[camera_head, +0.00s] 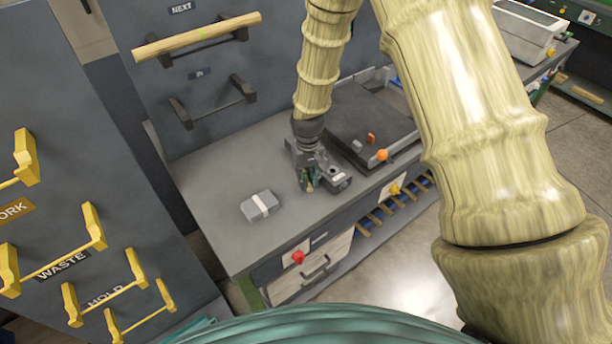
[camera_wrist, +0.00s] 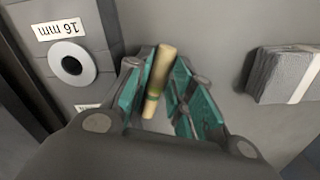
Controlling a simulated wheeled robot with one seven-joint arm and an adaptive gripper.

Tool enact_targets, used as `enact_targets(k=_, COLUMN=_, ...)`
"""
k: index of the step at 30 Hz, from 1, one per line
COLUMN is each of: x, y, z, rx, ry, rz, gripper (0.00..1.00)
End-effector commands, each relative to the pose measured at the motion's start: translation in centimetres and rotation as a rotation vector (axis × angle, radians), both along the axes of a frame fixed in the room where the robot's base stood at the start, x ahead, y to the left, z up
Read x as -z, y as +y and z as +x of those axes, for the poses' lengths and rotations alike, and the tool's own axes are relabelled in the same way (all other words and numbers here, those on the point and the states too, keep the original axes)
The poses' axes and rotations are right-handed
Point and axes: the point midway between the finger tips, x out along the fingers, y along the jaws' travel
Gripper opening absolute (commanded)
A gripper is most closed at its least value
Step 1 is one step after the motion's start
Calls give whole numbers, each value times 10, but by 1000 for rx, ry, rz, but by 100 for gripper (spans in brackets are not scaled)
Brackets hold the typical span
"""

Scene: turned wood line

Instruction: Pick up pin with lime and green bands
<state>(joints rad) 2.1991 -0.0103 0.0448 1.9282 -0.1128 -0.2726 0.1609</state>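The pin (camera_wrist: 160,75) is a short pale wood rod with a green band near its lower end; a separate lime band is hard to make out. In the wrist view it lies slightly tilted between the two teal-padded fingers of my gripper (camera_wrist: 166,70). The fingers are apart, with a visible gap beside the pin, and I cannot tell whether either pad touches it. In the head view my gripper (camera_head: 309,180) points down at the workbench, and the pin is mostly hidden there.
A grey block with a white strap (camera_head: 262,206) lies on the bench (camera_head: 215,180), left of my gripper; it also shows at the right in the wrist view (camera_wrist: 285,75). A gauge block labelled 16 mm (camera_wrist: 100,35) is close by. A dark plate (camera_head: 365,125) stands to the right.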

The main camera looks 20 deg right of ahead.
Motion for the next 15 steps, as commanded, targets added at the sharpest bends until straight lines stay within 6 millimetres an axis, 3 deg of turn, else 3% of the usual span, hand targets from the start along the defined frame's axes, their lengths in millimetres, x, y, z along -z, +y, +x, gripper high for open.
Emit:
enact_targets(k=12, x=8, y=0, z=0, rx=0, ry=0, rz=0, gripper=23)
enact_targets(k=15, x=8, y=0, z=0, rx=0, ry=0, rz=0, gripper=7)
